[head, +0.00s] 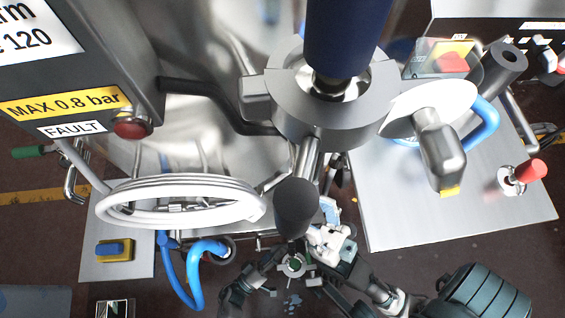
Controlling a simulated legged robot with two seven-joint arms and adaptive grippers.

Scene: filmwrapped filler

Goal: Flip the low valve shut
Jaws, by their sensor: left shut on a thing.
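No part in view is clearly marked as the low valve. A dark rounded handle (296,208) on a metal rod hangs below the grey collar (322,118) in the middle of the head view. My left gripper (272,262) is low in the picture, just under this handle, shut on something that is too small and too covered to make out. My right gripper (330,240) is close beside it on the right, near a small light-blue part (329,209). Whether its fingers are open is not clear.
A red-handled valve (528,172) stands on the right metal plate (400,215). A control box (80,70) juts in at upper left. A blue-and-yellow switch (113,249) sits at lower left.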

